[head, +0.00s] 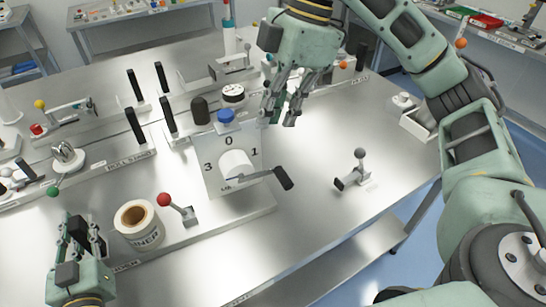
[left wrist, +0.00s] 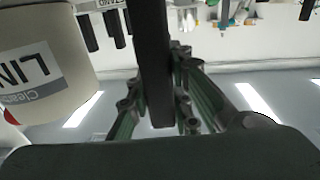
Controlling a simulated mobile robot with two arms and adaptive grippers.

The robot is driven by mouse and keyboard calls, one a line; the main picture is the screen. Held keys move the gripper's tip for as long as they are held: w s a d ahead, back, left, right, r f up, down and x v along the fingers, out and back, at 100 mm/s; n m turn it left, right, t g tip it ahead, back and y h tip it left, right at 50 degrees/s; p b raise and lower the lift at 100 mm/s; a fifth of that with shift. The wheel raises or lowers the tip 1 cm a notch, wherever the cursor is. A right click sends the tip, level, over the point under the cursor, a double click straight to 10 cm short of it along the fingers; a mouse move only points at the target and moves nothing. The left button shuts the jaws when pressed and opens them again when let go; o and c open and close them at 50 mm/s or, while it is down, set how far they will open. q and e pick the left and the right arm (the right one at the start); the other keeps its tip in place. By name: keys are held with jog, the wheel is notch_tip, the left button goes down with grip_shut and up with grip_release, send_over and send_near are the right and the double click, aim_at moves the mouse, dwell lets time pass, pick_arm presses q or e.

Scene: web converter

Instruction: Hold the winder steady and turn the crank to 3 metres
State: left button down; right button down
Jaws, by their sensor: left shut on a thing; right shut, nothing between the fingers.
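The winder's upright dial plate (head: 210,178) carries the numbers 3, 0 and 1 around a white hub (head: 236,165); its lower edge is partly covered. The crank arm runs right from the hub to a black grip (head: 284,178). My left gripper (head: 80,228) is at the lower left, shut on a dark upright bar (left wrist: 152,60), seen between the fingers in the left wrist view. My right gripper (head: 282,108) is shut and empty, above and right of the dial, apart from the crank grip.
A labelled liner roll (head: 137,222) stands right of my left gripper and shows in the left wrist view (left wrist: 45,65). A red-knobbed lever (head: 176,208) is between roll and dial. Black posts stand behind. A small grey-knobbed crank (head: 354,170) lies right; bench around it is clear.

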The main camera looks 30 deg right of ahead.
send_near(255, 175)
notch_tip(255, 175, down, 2)
jog(key=s+a, duration=0.2)
jog(key=s, duration=0.1)
jog(key=shift+w+d+f, duration=0.1)
jog(key=shift+d+f, duration=0.3)
jog(key=shift+f, duration=0.45)
jog(key=shift+d+f, duration=0.45)
jog(key=shift+f, duration=0.4)
jog(key=shift+d+f+y, duration=0.15)
jog(key=shift+f+y, duration=0.05)
jog(key=shift+y, duration=0.1)
jog(key=shift+d+f+y, duration=0.15)
jog(key=shift+f+y, duration=0.1)
jog(key=shift+y, duration=0.15)
